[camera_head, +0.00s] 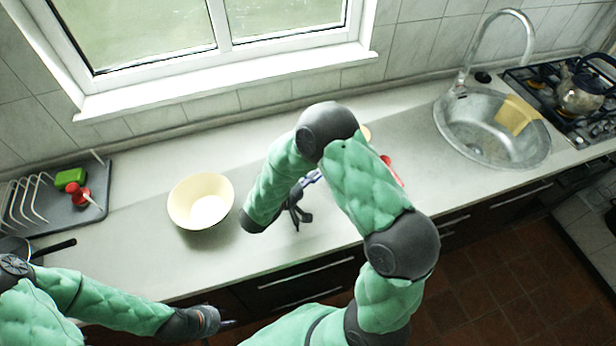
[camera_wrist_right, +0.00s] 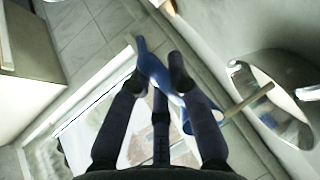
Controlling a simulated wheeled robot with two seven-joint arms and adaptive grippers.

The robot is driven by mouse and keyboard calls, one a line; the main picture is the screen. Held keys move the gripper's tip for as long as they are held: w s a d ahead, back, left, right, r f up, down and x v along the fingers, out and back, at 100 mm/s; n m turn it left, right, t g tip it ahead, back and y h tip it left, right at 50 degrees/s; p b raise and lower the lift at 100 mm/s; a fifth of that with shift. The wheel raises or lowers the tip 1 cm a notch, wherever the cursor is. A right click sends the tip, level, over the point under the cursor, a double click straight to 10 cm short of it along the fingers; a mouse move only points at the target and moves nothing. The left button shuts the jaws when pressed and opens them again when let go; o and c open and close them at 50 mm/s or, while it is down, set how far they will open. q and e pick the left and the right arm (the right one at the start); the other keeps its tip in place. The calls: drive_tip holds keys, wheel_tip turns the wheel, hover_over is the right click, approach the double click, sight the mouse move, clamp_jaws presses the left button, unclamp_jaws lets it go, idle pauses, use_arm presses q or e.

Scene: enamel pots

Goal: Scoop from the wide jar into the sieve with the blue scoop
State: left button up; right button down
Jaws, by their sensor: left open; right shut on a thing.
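My right gripper (camera_wrist_right: 159,80) is shut on the blue scoop (camera_wrist_right: 150,62), which lies between its fingers in the right wrist view. In the head view this gripper (camera_head: 298,208) hangs over the counter, right of the cream bowl, and only a small blue part of the scoop (camera_head: 312,177) shows beside my arm. My left gripper (camera_head: 218,321) is open and empty, low at the front edge of the counter. I cannot make out the wide jar or the sieve for certain; my right arm covers the middle of the counter.
A wide cream bowl (camera_head: 201,201) stands left of my right gripper. A red thing (camera_head: 391,171) shows partly behind my right arm. A dish rack (camera_head: 62,207) stands at left; the sink (camera_head: 492,128) and a kettle (camera_head: 582,92) are at right. The counter beside the sink is clear.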

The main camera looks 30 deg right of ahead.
drive_tip(key=shift+s+a+f+t+h+b, duration=0.15)
drive_tip(key=shift+h+b, duration=0.25)
drive_tip(key=shift+b, duration=0.7)
drive_tip(key=shift+w+a+r+t+h+b, duration=0.15)
drive_tip(key=shift+h+b, duration=0.25)
drive_tip(key=shift+b, duration=0.75)
drive_tip(key=shift+s+a+f+t+h+b, duration=0.15)
drive_tip(key=shift+h+b, duration=0.25)
drive_tip(key=shift+b, duration=0.7)
drive_tip(key=shift+r+h+b, duration=0.25)
drive_tip(key=shift+h+b, duration=0.05)
drive_tip(key=shift+b, duration=0.25)
drive_tip(key=shift+r, duration=0.1)
drive_tip(key=shift+r+p, duration=0.2)
drive_tip(key=shift+p, duration=0.4)
drive_tip(key=shift+r+y+p, duration=0.15)
drive_tip(key=shift+y+p, duration=0.45)
drive_tip(key=y+p, duration=0.1)
drive_tip(key=p, duration=0.1)
drive_tip(key=g+y+p, duration=0.1)
drive_tip(key=y+p, duration=0.1)
drive_tip(key=shift+r, duration=0.35)
drive_tip(key=shift+g+y, duration=0.25)
drive_tip(key=shift+y, duration=0.05)
drive_tip(key=shift+f, duration=0.1)
